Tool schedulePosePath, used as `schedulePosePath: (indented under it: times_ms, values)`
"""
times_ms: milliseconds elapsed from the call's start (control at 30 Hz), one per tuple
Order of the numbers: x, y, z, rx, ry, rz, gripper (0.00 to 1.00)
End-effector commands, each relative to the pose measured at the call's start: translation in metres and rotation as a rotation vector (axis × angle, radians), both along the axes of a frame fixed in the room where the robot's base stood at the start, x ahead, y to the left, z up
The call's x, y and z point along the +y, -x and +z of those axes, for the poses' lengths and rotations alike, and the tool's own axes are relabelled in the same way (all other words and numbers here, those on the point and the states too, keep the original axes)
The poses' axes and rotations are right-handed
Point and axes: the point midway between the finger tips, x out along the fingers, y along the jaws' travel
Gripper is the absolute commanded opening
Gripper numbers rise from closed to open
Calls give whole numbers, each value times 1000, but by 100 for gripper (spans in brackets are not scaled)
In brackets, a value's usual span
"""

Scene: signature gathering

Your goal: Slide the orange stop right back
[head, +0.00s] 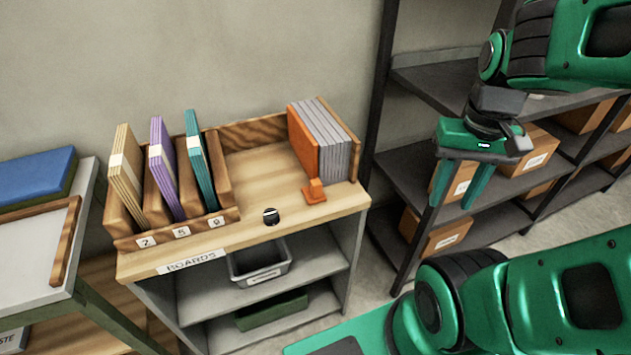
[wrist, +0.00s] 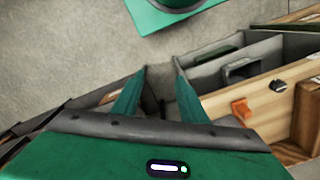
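The stop also shows in the wrist view (wrist: 242,108), to the right of my fingers. My gripper (head: 458,197) hangs to the right of the unit, in front of the dark shelving, fingers down, apart and empty. It also shows in the wrist view (wrist: 158,92), with nothing between the fingers.
A slotted wooden rack (head: 223,168) with tan, purple and teal boards stands on the left of the top. A round black object (head: 270,216) lies near the front edge. Dark shelving (head: 399,167) with boxes stands at the right. The top's middle is clear.

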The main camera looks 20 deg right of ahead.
Motion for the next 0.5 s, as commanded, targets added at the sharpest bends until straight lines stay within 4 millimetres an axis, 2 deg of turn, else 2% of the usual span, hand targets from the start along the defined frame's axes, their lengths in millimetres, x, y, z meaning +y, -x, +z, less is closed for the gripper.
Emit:
schedulePosePath:
  times_ms: [67,167,267,400,500]
  values:
    - [2,-15,4,-2,9,30,39]
    - [18,-49,8,5,20,98,39]
    - [38,-94,11,6,32,191,39]
    - [80,-157,8,2,34,329,39]
    - [115,-192,2,-1,28,415,39]
